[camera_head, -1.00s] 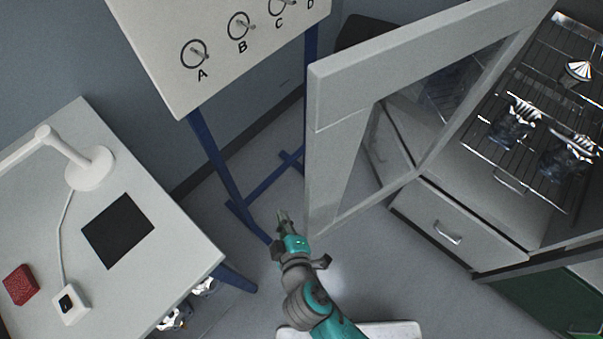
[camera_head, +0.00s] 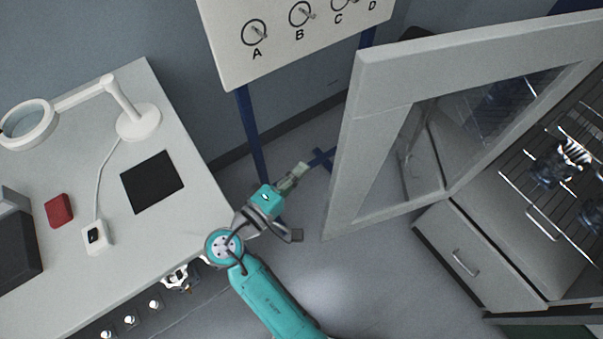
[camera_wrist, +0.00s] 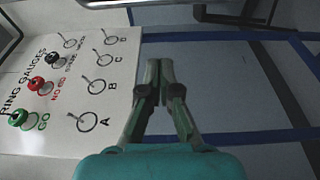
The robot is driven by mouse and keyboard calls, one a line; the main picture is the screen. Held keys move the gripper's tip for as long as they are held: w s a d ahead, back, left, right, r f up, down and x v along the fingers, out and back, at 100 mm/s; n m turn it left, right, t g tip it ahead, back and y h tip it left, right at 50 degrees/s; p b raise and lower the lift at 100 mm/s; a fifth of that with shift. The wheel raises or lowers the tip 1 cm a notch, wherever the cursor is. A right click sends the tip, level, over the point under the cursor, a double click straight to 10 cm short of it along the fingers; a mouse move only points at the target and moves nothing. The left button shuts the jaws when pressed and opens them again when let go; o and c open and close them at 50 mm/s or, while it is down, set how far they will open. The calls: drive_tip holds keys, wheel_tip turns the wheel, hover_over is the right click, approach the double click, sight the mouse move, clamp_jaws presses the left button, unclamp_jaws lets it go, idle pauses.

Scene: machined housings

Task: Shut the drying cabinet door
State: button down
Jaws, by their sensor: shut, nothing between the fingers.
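The drying cabinet door (camera_head: 385,88) stands wide open in the head view, a pale grey frame around a glass pane. The cabinet's wire shelves (camera_head: 545,180) show behind it at the right, with metal parts on them. My gripper (camera_head: 303,168) is left of the door's free edge, apart from it, with its fingers pointing up and right. In the wrist view my gripper (camera_wrist: 159,65) is shut and empty. The door cannot be made out for certain in the wrist view.
A gauge board (camera_head: 290,45) on blue legs stands behind my gripper; it also shows in the wrist view (camera_wrist: 75,85). A workbench (camera_head: 190,205) with a lamp (camera_head: 138,121), a black mat (camera_head: 152,182) and a red block (camera_head: 59,210) is at the left. Floor (camera_head: 330,275) is clear between bench and cabinet.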

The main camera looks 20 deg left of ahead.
drive_tip(key=w+d, duration=0.3)
drive_tip(key=d, duration=0.2)
drive_tip(key=shift+w+d, duration=0.4)
idle(0.3)
